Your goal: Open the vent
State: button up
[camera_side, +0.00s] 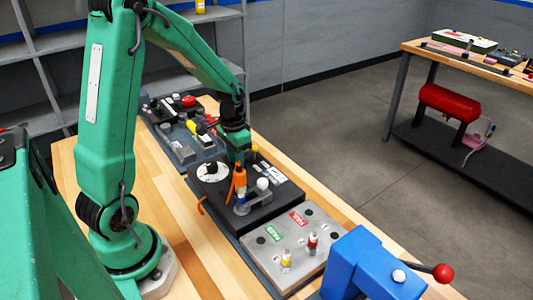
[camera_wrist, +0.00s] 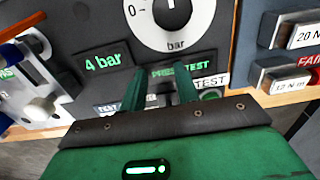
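No part in either view is clearly labelled as a vent. In the side view my gripper (camera_side: 240,160) points down over the black test panel (camera_side: 285,195), close to an orange upright part (camera_side: 239,182). A grey fitting with a white ball knob (camera_side: 262,183) stands beside that part. In the wrist view my two green fingers (camera_wrist: 166,85) are apart, with panel showing between them and nothing held. Beyond them are a round white bar dial (camera_wrist: 172,38), a green "4 bar" readout (camera_wrist: 103,60) and a partly covered "PRESS TEST" label (camera_wrist: 168,69). The fingertips' distance from the panel is unclear.
A grey plate with green and red labels (camera_side: 297,217) and small upright pieces lies in front. A blue device with a red-ball lever (camera_side: 442,273) stands at lower right. More panels (camera_side: 180,140) lie behind. A white knob (camera_wrist: 42,108) is at left in the wrist view.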

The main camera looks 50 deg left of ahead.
jog(key=shift+r, duration=0.1)
notch_tip(320, 180, up, 7)
dwell(1.3)
jog(key=s+d+r+t, duration=0.5)
jog(key=s+d+r, duration=0.6)
jog(key=d, duration=0.3)
jog(key=shift+s+r+t, duration=0.15)
jog(key=shift+s+t, duration=0.15)
jog(key=shift+s, duration=0.25)
